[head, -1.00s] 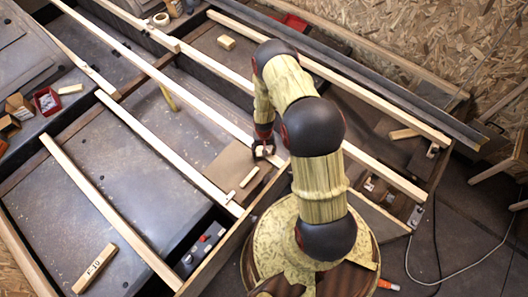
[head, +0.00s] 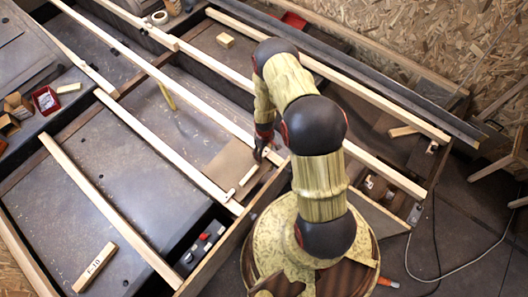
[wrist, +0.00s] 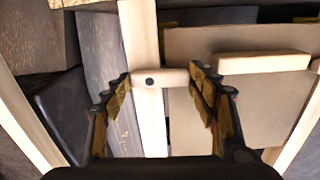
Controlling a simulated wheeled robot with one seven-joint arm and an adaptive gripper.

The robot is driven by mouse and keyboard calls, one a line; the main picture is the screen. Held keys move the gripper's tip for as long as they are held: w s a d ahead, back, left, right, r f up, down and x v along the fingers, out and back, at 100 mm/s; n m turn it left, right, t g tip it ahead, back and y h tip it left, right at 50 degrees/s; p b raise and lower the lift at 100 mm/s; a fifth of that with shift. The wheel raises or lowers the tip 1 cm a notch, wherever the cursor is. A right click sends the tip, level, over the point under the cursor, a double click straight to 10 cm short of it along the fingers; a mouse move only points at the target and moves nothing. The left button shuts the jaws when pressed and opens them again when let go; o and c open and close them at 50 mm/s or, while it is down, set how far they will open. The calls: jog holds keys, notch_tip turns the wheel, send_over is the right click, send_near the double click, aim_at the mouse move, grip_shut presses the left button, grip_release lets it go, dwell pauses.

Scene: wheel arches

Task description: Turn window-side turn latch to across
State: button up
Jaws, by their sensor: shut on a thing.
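The turn latch (wrist: 172,78) is a short pale wooden bar with a dark pivot screw. In the wrist view it lies roughly square across a pale batten (wrist: 140,35) and reaches past its right edge over a brown panel (wrist: 235,45). My gripper (wrist: 162,74) has one finger at each end of the bar and is shut on it. In the head view my gripper (head: 263,150) is low at the batten, and it and my arm mostly hide the latch. A similar small bar (head: 229,197) shows on the neighbouring batten.
A loose pale wooden piece (head: 248,176) lies on the brown panel close to my gripper; a pale block (wrist: 262,62) shows right of the fingers. Long battens run on both sides. A marked wooden block (head: 95,268) lies at lower left.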

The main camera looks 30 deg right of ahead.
aim_at(264, 153)
jog(key=shift+n, duration=0.3)
jog(key=o, duration=1.1)
jog(key=shift+c, duration=0.2)
jog(key=shift+o, duration=0.4)
jog(key=shift+r, duration=0.1)
notch_tip(264, 153, up, 12)
